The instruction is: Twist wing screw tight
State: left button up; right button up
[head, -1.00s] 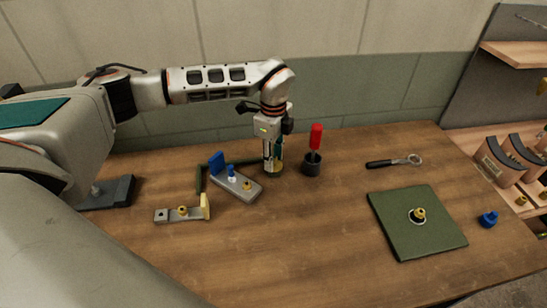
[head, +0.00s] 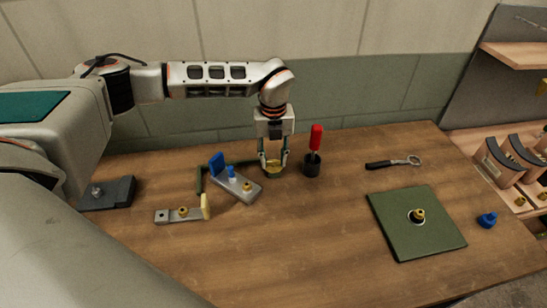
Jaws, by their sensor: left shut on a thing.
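My left gripper (head: 273,163) reaches down at the back middle of the table, its two fingers on either side of a small brass-coloured piece. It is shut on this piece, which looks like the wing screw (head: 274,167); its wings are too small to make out. The piece sits at the right end of a dark olive bar frame (head: 240,163) lying on the table. The fingers hide part of it. My right gripper is not in view.
A grey block with a blue upright (head: 217,164) stands left of the gripper, and a black cup with a red-handled tool (head: 316,137) stands close to its right. A metal bracket (head: 168,216), a ring-ended tool (head: 393,162), a green mat (head: 392,218) and a blue knob (head: 488,219) lie apart. The front middle is clear.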

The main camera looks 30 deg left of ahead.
pick_arm(q)
jog(key=m, duration=0.4)
jog(key=shift+m, duration=0.3)
jog(key=m, duration=0.4)
jog(key=shift+m, duration=0.3)
jog(key=m, duration=0.4)
jog(key=shift+m, duration=2)
jog(key=o, duration=1.1)
jog(key=shift+r, duration=0.1)
notch_tip(320, 180, up, 12)
